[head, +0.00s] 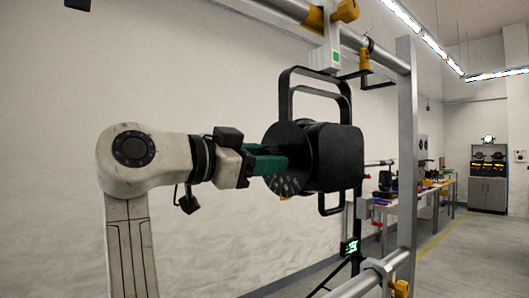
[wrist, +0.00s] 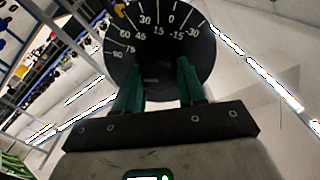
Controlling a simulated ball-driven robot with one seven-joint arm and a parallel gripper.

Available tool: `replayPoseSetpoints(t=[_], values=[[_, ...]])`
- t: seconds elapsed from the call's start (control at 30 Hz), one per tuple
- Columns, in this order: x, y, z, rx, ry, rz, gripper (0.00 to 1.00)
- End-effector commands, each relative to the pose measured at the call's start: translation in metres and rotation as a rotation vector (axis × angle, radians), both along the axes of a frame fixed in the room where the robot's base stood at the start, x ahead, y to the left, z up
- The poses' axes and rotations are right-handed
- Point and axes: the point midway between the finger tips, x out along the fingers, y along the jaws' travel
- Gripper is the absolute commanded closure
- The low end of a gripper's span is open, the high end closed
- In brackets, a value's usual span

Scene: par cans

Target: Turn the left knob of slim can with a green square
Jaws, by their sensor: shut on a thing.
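The black can (head: 335,158) hangs from a pipe by its yoke (head: 285,92). A white tag with a green square (head: 335,56) is on the clamp post above it. A round dial disc with white angle marks (head: 287,185) sits on the can's left side; its numbers also show in the wrist view (wrist: 172,28). My gripper (head: 284,164) reaches in from the left, with its green fingers against the middle of this disc. In the wrist view my gripper (wrist: 160,82) is shut on the left knob, which is dark and mostly hidden between the fingers.
A vertical metal post (head: 407,140) stands just right of the can, and a horizontal pipe (head: 375,48) runs above it. A lower rail (head: 375,277) crosses at the bottom. Workbenches (head: 420,195) stand far back at right. The pale wall is behind.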

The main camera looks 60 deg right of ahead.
Motion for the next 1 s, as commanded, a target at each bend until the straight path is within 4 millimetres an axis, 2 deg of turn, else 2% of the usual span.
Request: replayPoseSetpoints(t=[1.0], values=[[0.0029,-0.001,0.0053,0.268,0.904,-0.004,0.91]])
